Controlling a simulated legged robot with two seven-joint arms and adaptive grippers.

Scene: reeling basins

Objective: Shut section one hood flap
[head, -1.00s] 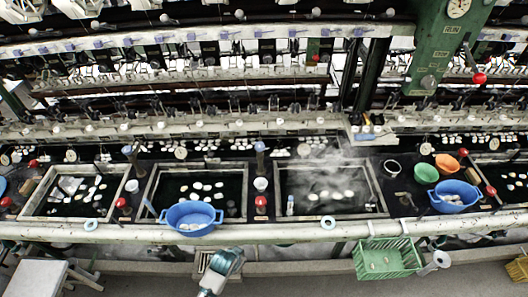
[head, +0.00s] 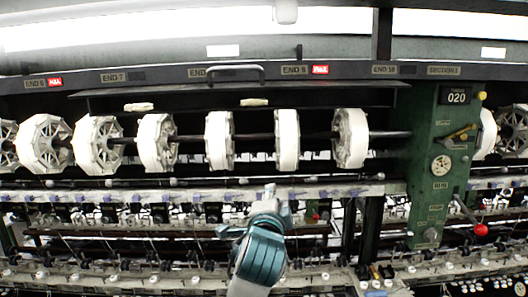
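A long dark hood flap (head: 330,97) hangs along the top of the reeling machine, above a row of white reels (head: 219,140). My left gripper (head: 268,194) is raised in front of the machine, below the reels and well apart from the handle. It appears empty, and its fingers are too small and foreshortened to judge. My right gripper is out of view.
A green control column (head: 438,165) with a gauge and a red-knobbed lever (head: 470,215) stands right of the reels. A pale rail (head: 130,194) runs across behind my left gripper. Small light pieces (head: 138,106) lie along the flap's underside.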

